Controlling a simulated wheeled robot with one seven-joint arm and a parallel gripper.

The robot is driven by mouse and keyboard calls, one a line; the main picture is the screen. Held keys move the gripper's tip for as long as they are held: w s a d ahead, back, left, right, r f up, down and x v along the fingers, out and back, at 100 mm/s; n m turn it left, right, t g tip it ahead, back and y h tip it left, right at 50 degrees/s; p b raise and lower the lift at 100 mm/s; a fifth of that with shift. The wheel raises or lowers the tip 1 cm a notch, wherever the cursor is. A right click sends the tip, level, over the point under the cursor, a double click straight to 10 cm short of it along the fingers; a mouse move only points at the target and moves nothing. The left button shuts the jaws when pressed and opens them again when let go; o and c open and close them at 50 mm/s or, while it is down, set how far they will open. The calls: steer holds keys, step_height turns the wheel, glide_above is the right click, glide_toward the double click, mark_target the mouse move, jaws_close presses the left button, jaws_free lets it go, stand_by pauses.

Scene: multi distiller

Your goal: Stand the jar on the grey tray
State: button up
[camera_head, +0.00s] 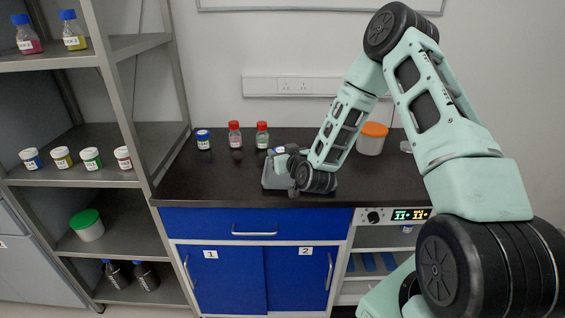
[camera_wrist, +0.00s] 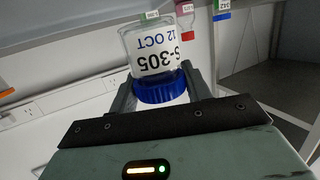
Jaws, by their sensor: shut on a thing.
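The jar (camera_wrist: 152,50) is clear glass with a blue lid and a white label reading "S-305 12 OCT". In the wrist view its picture is upside down, as are the bottles behind it, so the jar is about upright. My gripper (camera_wrist: 162,90) is shut on the jar at its blue lid. The grey tray (camera_head: 269,183) lies on the black worktop in the head view, partly hidden by my arm. My gripper (camera_head: 284,161) is low over the tray there. I cannot tell whether the jar touches the tray.
A blue-capped jar (camera_head: 203,140) and two red-capped bottles, one left (camera_head: 235,135) and one right (camera_head: 262,135), stand behind the tray to the left. An orange-lidded tub (camera_head: 371,139) stands to the right. A metal shelf rack (camera_head: 120,95) borders the worktop (camera_head: 190,180), whose front left is clear.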

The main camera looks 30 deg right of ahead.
steer(key=shift+f, duration=1.85)
steer(key=shift+f, duration=0.15)
steer(key=o, duration=1)
